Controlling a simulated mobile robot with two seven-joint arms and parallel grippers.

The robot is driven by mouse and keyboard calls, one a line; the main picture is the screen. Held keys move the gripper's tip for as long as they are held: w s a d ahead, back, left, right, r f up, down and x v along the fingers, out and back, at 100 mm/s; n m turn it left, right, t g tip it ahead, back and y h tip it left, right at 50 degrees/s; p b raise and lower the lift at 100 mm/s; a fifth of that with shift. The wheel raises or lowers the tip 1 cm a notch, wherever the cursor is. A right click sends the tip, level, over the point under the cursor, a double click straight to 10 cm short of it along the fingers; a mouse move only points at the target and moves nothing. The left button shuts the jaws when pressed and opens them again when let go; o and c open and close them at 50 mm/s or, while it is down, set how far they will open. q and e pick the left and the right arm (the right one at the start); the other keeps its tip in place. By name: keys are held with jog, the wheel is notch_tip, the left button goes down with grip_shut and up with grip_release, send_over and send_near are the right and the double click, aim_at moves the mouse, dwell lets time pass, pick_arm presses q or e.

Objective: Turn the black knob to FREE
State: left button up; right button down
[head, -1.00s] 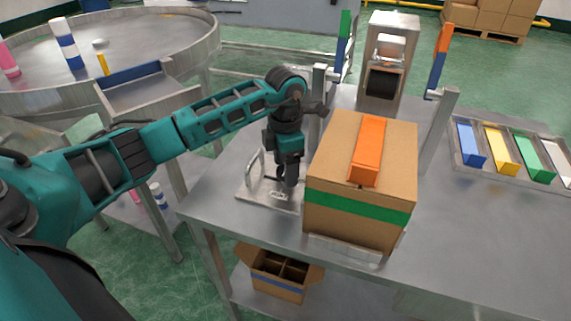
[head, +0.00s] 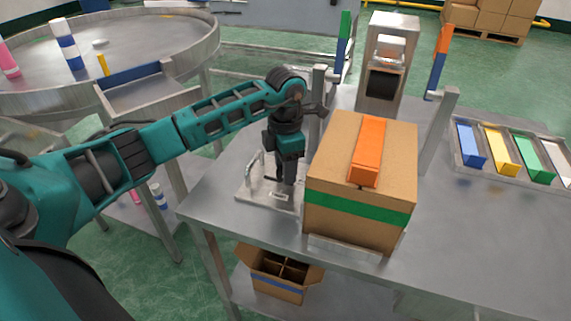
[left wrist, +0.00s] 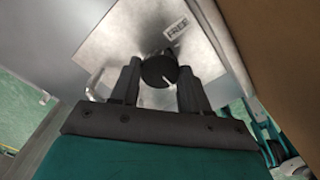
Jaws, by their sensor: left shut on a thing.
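The black knob (left wrist: 159,70) is round with a white pointer line, and sits on a metal plate (left wrist: 110,45). In the left wrist view the white label reading FREE (left wrist: 176,28) lies beyond the knob, up and to the right. The pointer line is on the knob's near side, slanting to the lower right, away from the label. My left gripper (left wrist: 155,82) is shut on the knob, one finger on each side. In the head view my left gripper (head: 284,185) points down over the plate (head: 250,195) and hides the knob. My right gripper is not in view.
A cardboard box (head: 345,190) with an orange block (head: 367,150) on top stands close to the right of my left gripper. A metal handle (head: 256,168) stands on the plate's left. A metal post (head: 316,105) rises behind. The table (head: 460,240) is clear at front right.

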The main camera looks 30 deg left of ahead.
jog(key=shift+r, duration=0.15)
pick_arm(q)
jog(key=n+p, duration=0.1)
jog(key=n, duration=0.2)
jog(key=shift+r+n+p, duration=0.15)
jog(key=shift+n+p, duration=0.15)
jog(key=shift+n, duration=0.1)
jog(key=shift+n+p, duration=0.35)
jog(key=shift+n, duration=0.55)
jog(key=shift+n+p, duration=0.35)
jog(key=shift+n, duration=0.55)
jog(key=n+p, duration=0.2)
jog(key=n, duration=0.3)
jog(key=n+p, duration=0.2)
jog(key=n, duration=0.3)
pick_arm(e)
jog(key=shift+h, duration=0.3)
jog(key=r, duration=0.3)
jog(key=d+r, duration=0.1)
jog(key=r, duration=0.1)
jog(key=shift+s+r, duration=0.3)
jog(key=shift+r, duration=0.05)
pick_arm(q)
jog(key=shift+w+n, duration=0.1)
jog(key=shift+n, duration=0.2)
jog(key=o, duration=1.1)
jog(key=shift+c, duration=0.2)
